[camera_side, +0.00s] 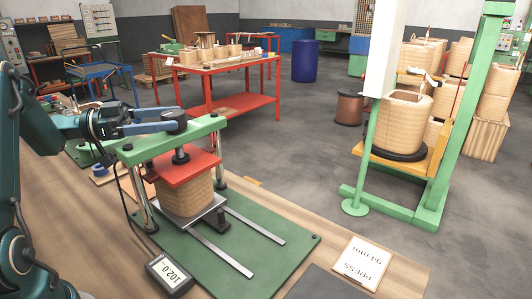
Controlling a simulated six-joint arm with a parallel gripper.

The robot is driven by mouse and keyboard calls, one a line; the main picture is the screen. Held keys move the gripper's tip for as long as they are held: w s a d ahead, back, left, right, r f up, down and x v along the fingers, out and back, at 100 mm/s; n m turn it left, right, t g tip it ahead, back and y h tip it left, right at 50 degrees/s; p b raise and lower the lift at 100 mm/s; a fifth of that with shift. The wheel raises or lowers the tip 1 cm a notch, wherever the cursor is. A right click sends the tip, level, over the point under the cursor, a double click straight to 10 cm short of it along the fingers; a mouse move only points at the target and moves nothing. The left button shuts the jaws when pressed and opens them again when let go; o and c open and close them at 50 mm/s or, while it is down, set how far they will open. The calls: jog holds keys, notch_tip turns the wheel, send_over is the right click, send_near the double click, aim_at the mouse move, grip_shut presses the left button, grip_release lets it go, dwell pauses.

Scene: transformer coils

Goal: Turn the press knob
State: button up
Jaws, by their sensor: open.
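The press has a green top beam (205,129) on shiny posts and a red pressure plate (180,168). The plate rests on a tan wound coil (186,194), which stands on a grey plate over the green base (290,240). The dark round press knob (174,115) is on top of the beam. My gripper (177,121) comes in from the left, lying nearly level, with its open blue fingers at the knob. The fingers partly hide the knob, and I cannot tell whether they touch it.
A small display (168,275) reads 102.0 at the press's front. A card (361,262) reads "PRESS 94 mm". A green frame (440,190) with a large coil (404,122) stands at the right. A red table (225,68) stands behind. The bench front right is mostly clear.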

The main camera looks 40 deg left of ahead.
aim_at(192, 129)
jog(key=shift+w+d+f, duration=0.25)
jog(key=shift+w+d, duration=0.15)
jog(key=shift+x, duration=2.05)
jog(key=c, duration=1.4)
